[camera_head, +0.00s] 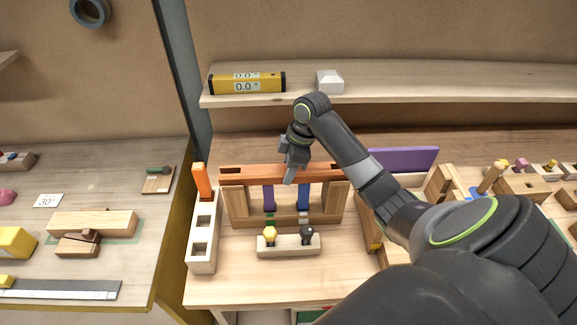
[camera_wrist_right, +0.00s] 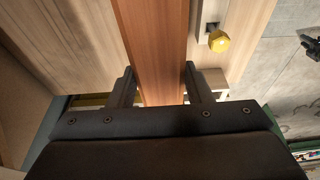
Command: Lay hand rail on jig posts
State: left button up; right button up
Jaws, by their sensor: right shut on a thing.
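The reddish-brown hand rail (camera_head: 245,174) lies level across the top of the wooden jig (camera_head: 240,209), spanning its upright posts (camera_head: 333,201). Whether it bears fully on the posts or hovers just above them I cannot tell. My right gripper (camera_head: 291,171) reaches down onto the rail near its middle and is shut on it. In the right wrist view the rail (camera_wrist_right: 150,40) runs between the two fingers of my right gripper (camera_wrist_right: 157,85). My left gripper is not in view.
A small block with a yellow and a black knob (camera_head: 288,246) stands in front of the jig. A slotted pale block (camera_head: 203,240) with an orange piece (camera_head: 202,181) is at left. A purple board (camera_head: 402,159) is behind at right. A shelf holds a yellow level (camera_head: 247,83).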

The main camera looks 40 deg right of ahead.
jog(key=o, duration=1.3)
jog(key=b+v, duration=0.2)
jog(key=v, duration=0.6)
jog(key=p+v, duration=0.4)
jog(key=v, duration=0.5)
jog(key=shift+r, duration=0.2)
